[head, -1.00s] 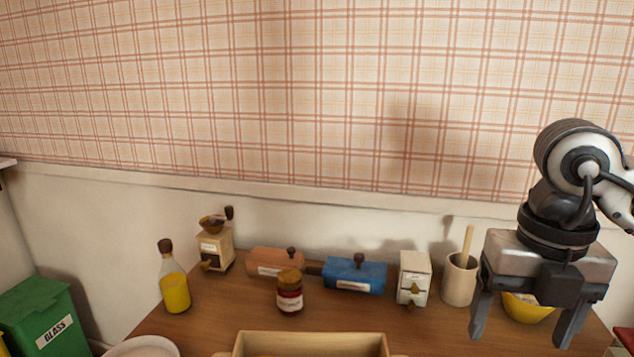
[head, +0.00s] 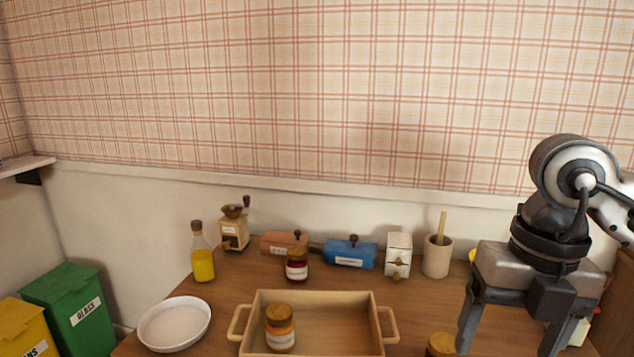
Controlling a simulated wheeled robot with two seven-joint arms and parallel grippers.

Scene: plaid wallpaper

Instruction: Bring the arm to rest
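My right gripper (head: 505,343) hangs at the right of the head view, above the right part of the wooden table (head: 230,283). Its two fingers point down and stand wide apart. Nothing shows between them, and the fingertips are at or near the picture's lower edge. My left gripper and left arm are not in view.
A wooden tray (head: 345,297) holds an orange jar (head: 280,328). A white plate (head: 174,324) is at left. An oil bottle (head: 203,262), grinder (head: 235,231), red jar (head: 297,265), blue box (head: 350,254) and utensil pot (head: 436,258) stand behind. Another jar (head: 440,345) is beside my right gripper.

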